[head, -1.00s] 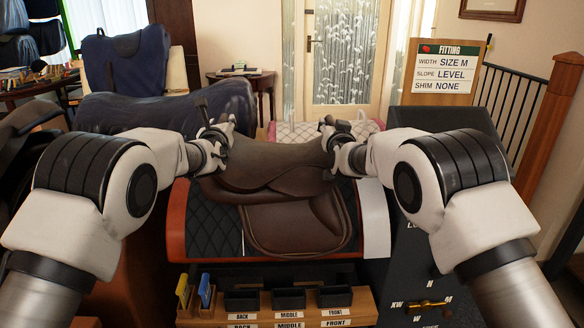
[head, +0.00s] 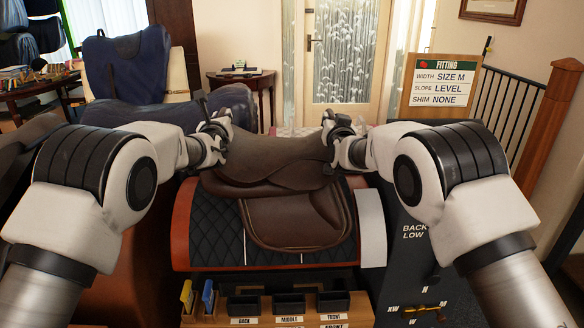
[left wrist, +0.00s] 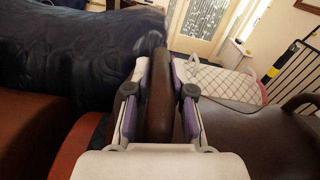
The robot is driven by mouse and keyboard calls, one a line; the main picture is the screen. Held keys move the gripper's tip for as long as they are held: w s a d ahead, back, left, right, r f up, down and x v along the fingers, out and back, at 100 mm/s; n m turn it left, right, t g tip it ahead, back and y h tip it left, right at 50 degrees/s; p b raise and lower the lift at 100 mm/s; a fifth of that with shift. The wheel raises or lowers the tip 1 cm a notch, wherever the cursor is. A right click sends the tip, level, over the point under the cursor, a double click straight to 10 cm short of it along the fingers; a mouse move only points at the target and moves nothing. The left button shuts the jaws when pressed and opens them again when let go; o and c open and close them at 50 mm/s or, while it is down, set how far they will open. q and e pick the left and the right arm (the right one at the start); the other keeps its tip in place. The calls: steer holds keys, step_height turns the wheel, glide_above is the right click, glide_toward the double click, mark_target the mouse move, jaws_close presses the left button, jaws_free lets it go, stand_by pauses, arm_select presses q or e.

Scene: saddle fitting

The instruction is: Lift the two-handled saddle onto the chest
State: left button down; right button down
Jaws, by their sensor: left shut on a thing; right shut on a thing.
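The brown saddle (head: 270,155) is in the middle of the head view, over a black quilted pad (head: 215,225) on a rounded stand with a red-brown edge. Its lower flap (head: 295,220) hangs in front of the pad. My left gripper (head: 218,138) is shut on the saddle's left handle. In the left wrist view that brown handle (left wrist: 159,100) stands between the two fingers. My right gripper (head: 332,136) is shut on the saddle's right end; its grip is partly hidden. I cannot tell whether the saddle's underside touches the pad. I cannot identify the chest for certain.
A fitting board (head: 446,85) reads SIZE M, LEVEL, NONE. A tray rack (head: 280,305) stands low in front. A dark box (head: 405,245) with a brass dial is at right. A blue covered form (head: 165,105) stands behind my left arm. A white quilted pad (left wrist: 220,80) lies behind.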

step_height(320, 180, up, 12)
steer(key=p, duration=0.9)
steer(key=shift+f+p, duration=0.25)
steer(key=shift+p, duration=0.15)
steer(key=shift+w, duration=0.1)
